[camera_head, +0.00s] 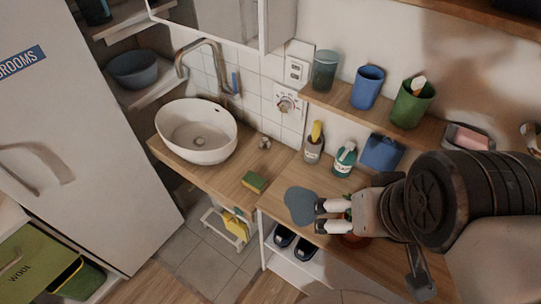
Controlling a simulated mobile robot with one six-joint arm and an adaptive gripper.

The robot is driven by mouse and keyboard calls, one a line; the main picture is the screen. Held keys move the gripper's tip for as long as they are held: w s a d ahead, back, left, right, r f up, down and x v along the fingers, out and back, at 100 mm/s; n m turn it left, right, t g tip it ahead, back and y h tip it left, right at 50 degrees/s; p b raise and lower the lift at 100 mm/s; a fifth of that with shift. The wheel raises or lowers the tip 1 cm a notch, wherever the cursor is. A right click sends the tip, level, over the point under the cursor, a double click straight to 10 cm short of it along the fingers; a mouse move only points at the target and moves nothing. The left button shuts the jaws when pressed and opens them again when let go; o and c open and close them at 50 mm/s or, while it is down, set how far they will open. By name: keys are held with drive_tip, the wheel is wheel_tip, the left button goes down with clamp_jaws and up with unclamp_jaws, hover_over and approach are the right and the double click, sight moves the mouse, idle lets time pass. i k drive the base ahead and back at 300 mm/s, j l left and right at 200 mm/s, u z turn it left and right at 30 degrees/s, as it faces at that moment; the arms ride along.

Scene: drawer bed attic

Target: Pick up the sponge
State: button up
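My gripper (320,217) reaches in from the right, above the counter, and points left. Its two pale fingers with dark tips are apart, with a gap between them, and no sponge is in the gap. The sponge is to the left of the fingertips and apart from them. The full sponge top is visible.
A white basin (197,143) with a tall tap stands behind the sponge. A grey-blue flat patch (300,205) lies between sponge and gripper. A reddish round thing (355,241) is partly hidden under my gripper.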

sight(251, 180)
drive_tip(key=i+j+z, duration=0.2)
drive_tip(key=j+z, duration=0.2)
drive_tip(key=j, duration=0.35)
drive_tip(key=i+j+z, duration=0.15)
drive_tip(key=j+z, duration=0.2)
drive_tip(key=j, duration=0.45)
drive_tip(key=j+z, duration=0.4)
drive_tip(key=j, duration=0.45)
